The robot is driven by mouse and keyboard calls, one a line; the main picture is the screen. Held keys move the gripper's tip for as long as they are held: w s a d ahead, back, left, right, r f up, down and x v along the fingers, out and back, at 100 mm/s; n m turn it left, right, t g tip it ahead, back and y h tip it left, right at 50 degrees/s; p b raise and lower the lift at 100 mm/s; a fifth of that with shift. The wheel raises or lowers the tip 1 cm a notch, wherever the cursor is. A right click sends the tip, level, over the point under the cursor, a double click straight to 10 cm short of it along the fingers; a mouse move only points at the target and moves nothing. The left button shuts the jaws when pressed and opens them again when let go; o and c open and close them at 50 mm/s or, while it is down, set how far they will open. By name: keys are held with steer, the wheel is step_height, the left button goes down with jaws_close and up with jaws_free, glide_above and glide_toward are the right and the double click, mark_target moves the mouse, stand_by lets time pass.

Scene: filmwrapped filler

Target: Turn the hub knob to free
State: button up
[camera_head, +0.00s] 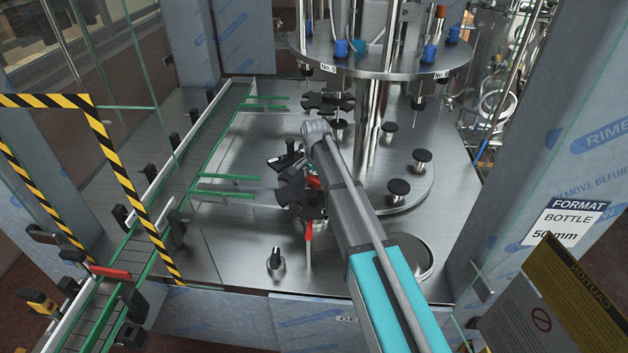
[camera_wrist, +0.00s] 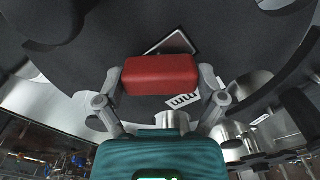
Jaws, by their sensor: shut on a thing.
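The hub knob is a red block (camera_wrist: 160,75) in the wrist view, above the dark starwheel (camera_wrist: 100,40). My gripper (camera_wrist: 161,82) has one grey finger on each side of the block and is shut on it. A dark white-edged plate and a white label (camera_wrist: 183,100) with "mm" show close to the knob. In the head view my arm reaches in to the front black starwheel (camera_head: 292,190). A small part of the red knob (camera_head: 314,182) shows there beside my gripper. The knob's marks cannot be read.
A red-handled part (camera_head: 309,231) and a small black knob (camera_head: 275,259) stand near the front. A second starwheel (camera_head: 328,102) lies behind. Black pedestals (camera_head: 398,187) stand right. A steel turret (camera_head: 380,62) overhangs the back. A conveyor (camera_head: 110,285) and striped guard frame (camera_head: 118,180) are left.

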steer(key=n, duration=0.3)
steer(key=shift+n, duration=2.2)
steer(key=o, duration=0.8)
